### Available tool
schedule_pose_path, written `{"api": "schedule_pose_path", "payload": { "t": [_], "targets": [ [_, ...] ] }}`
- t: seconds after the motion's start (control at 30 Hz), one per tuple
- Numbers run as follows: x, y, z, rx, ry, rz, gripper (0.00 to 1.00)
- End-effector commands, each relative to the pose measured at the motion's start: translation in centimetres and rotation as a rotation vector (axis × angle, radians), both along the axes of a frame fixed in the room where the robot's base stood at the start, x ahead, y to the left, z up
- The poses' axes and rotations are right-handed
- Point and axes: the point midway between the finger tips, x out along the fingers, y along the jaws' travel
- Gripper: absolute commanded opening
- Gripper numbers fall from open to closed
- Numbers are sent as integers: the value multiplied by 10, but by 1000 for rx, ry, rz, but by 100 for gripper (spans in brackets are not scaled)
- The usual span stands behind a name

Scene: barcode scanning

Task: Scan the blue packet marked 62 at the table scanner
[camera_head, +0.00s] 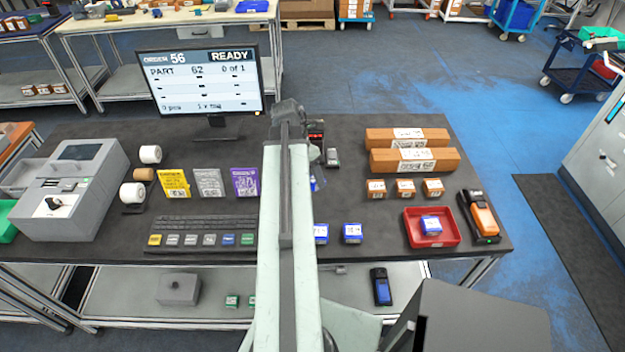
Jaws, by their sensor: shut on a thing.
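My arm reaches up the middle of the picture over the table. My gripper (315,176) is mostly hidden behind it. It is shut on a blue packet (319,184), of which only a sliver shows at the arm's right edge; its number cannot be read. A dark device with a red-lit face (316,136), possibly the table scanner, stands behind, partly covered by my arm. Whether the packet faces it cannot be told. The monitor (200,83) reads ORDER 56, READY, PART 62, 0 of 1.
Right are small blue boxes (352,233), long cartons (415,160), a red tray (413,241) and an orange handheld device (482,216). A grey printer (75,195) stands left.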

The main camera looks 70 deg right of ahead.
Motion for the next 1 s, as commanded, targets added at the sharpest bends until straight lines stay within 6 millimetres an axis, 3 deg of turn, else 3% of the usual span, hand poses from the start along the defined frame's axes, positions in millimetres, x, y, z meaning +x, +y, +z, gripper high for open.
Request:
{"api": "schedule_pose_path", "payload": {
  "t": [0.1, 0.37, 1.0],
  "targets": [
    [5, -13, -17, 0, 0, 0, 3],
    [12, -32, -36, 0, 0, 0, 3],
    [13, -33, -28, -1, 0, 0, 3]
  ]
}}
